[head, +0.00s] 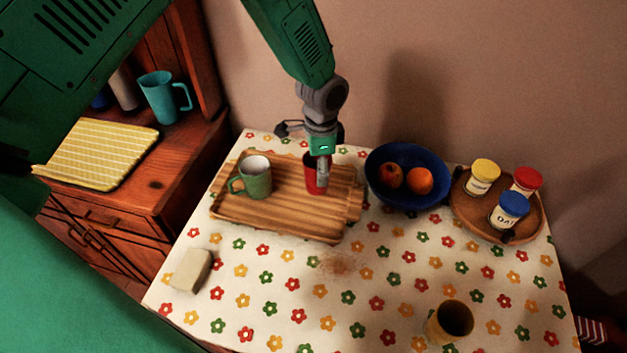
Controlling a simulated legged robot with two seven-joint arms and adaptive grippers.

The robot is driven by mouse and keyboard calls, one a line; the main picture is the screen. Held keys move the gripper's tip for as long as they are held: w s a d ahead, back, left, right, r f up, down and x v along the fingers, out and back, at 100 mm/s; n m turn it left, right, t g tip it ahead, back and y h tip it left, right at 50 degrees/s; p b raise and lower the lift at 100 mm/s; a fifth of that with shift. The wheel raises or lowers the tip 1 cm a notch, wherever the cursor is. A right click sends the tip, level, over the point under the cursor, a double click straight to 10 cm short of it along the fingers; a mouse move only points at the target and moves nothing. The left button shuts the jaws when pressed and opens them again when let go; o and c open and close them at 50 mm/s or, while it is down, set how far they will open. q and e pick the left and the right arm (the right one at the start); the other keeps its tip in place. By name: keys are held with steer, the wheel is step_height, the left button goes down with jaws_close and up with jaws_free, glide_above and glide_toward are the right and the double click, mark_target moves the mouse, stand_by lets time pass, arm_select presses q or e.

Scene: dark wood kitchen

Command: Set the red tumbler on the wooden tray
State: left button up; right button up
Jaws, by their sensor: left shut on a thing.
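The red tumbler (310,172) is at the back right part of the wooden tray (285,218), partly hidden behind my left gripper. My left gripper (322,178) comes down from above and is shut on the tumbler. The tumbler looks upright; whether its base touches the tray I cannot tell. A green mug (257,180) stands on the left half of the tray. My right gripper is not in view.
A blue bowl (408,170) with fruit stands right of the tray. A round wooden tray (480,215) holds lidded jars. The flowered tablecloth (300,300) is mostly clear in front.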

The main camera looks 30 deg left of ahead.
arm_select(q)
step_height(320, 180, down, 3)
steer(key=shift+a+r, duration=0.15)
step_height(320, 180, down, 2)
steer(key=shift+f, duration=0.45)
steer(key=o, duration=1.2)
steer(key=shift+r, duration=0.15)
step_height(320, 180, up, 12)
steer(key=shift+f, duration=0.1)
